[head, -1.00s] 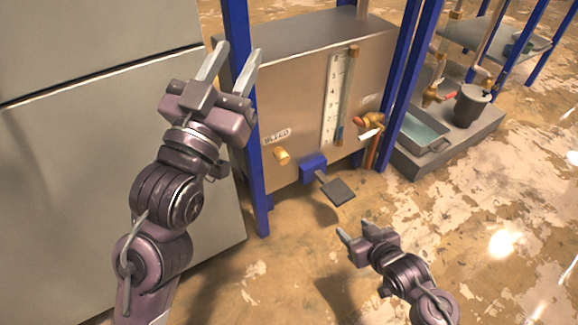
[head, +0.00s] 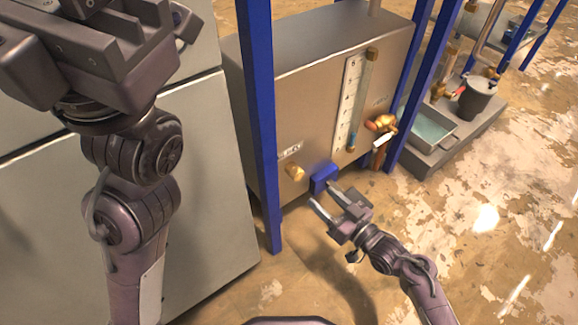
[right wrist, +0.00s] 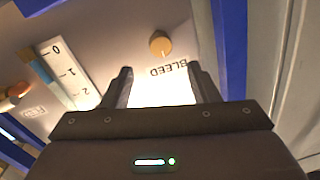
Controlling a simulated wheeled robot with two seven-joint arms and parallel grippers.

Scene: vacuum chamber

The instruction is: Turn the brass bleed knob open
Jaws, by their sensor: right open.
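The brass bleed knob (head: 295,172) sticks out of the lower left front of the metal tank (head: 318,130), under a white BLEED label (head: 290,151). In the right wrist view the knob (right wrist: 160,42) shows upside down with its label, just beyond and between the fingertips. My right gripper (head: 323,195) is open and empty, low in front of the tank and apart from the knob, to its lower right in the head view. It also shows in the right wrist view (right wrist: 160,68). My left gripper (head: 110,45) is large at the top left, its fingers mostly out of frame.
A blue post (head: 262,130) stands left of the knob. A blue block (head: 323,178) sits low on the tank to its right. A scaled gauge (head: 352,100) and a brass tap (head: 382,124) are further right. The floor in front is clear.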

